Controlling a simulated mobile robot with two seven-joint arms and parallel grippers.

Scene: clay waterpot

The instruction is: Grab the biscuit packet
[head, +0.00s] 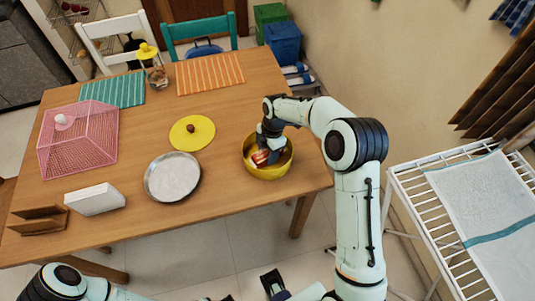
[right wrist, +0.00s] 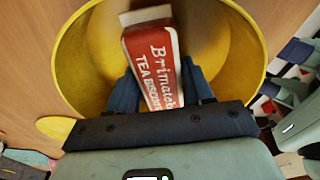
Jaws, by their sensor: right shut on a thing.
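The biscuit packet (right wrist: 153,62) is red with white lettering and a pale end. It is in the yellow bowl (head: 268,173), which stands at the right side of the table. The bowl's wall (right wrist: 75,60) surrounds the packet in the right wrist view. My right gripper (right wrist: 160,85) reaches down into the bowl and is shut on the packet, one finger on each side. In the head view the packet (head: 261,157) shows partly beside the gripper (head: 266,150). The packet's lower end is hidden. My left arm shows at the bottom left of the head view; its gripper is not clearly seen.
A yellow lid (head: 192,133) and a metal plate (head: 172,178) lie left of the bowl. A pink mesh cover (head: 78,145), a white box (head: 95,200), a wooden holder (head: 38,220) and a glass jar (head: 156,76) stand farther left. A white drying rack (head: 440,235) stands right of the table.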

